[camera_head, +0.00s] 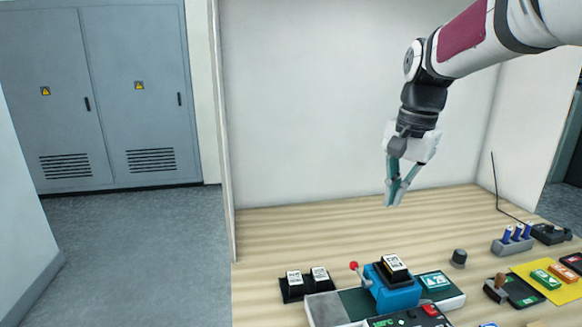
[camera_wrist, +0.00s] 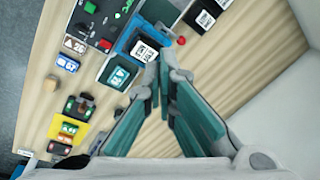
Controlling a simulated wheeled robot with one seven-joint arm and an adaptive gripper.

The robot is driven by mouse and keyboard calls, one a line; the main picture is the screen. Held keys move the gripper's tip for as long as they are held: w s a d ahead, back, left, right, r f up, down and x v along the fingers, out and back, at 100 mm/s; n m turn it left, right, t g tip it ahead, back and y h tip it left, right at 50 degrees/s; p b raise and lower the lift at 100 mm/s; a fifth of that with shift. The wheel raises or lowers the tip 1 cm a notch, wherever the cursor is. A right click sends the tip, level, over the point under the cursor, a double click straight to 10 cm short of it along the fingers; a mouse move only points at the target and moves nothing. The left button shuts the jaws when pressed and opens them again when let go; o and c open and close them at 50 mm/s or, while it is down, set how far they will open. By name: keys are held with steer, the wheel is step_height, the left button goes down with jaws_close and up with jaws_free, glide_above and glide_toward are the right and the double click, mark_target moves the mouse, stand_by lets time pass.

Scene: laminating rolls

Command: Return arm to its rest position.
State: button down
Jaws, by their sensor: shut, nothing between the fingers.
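My gripper (camera_head: 392,203) hangs from my arm above the table, pointing down, at the right of the head view. Its teal fingers are closed together at the tips with nothing between them. It is clear of the table and touches no object. In the wrist view the gripper's fingertips (camera_wrist: 162,72) meet near the middle, with the blue machine and the bare tabletop beyond them.
The wooden table (camera_head: 340,225) holds a blue machine (camera_head: 395,296) with a red-knobbed lever, black holders with white-labelled blocks (camera_head: 294,278), a grey rack (camera_head: 512,247) of blue cylinders and a yellow mat (camera_head: 535,282). White walls stand behind and right. The table's back is clear.

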steer(key=s+a+f+n+t, duration=0.1)
steer(key=s+n, duration=0.3)
steer(key=s, duration=0.8)
steer(key=s+f+n+t, duration=0.2)
steer(key=s+n+t, duration=0.1)
steer(key=s, duration=1)
steer(key=shift+s+a+n+h, duration=0.2)
steer(key=shift+a+n+h, duration=0.2)
steer(key=shift+n, duration=0.3)
